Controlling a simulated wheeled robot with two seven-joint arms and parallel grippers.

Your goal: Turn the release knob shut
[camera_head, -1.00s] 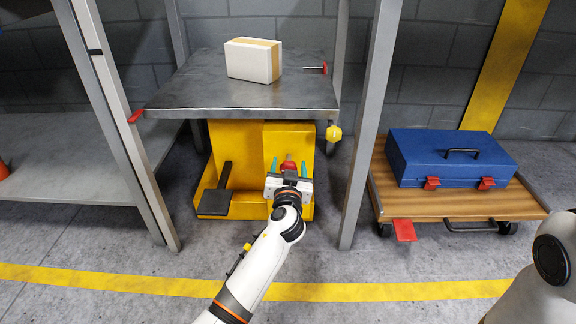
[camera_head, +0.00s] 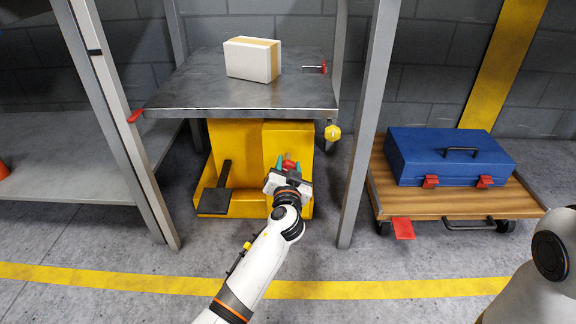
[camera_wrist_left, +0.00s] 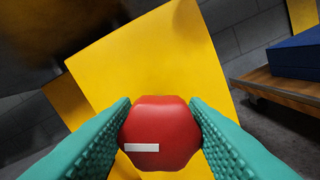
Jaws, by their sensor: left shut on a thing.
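The red release knob (camera_head: 289,164) sits on the front of the yellow lift unit (camera_head: 240,143) under the metal table. In the left wrist view the knob (camera_wrist_left: 160,132) is a rounded red block with a white bar mark low on its face, left of its middle. My left gripper (camera_head: 288,165) is shut on it, with one teal finger against each side. The gripper's body hides the area just below the knob in the head view. My right gripper is out of view; only part of my right arm shows at the lower right.
A white box with a tan strip (camera_head: 252,60) stands on the metal table (camera_head: 200,92). A black pedal (camera_head: 215,200) is left of my gripper. A blue case (camera_head: 450,158) lies on a wooden cart (camera_head: 440,206) at right.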

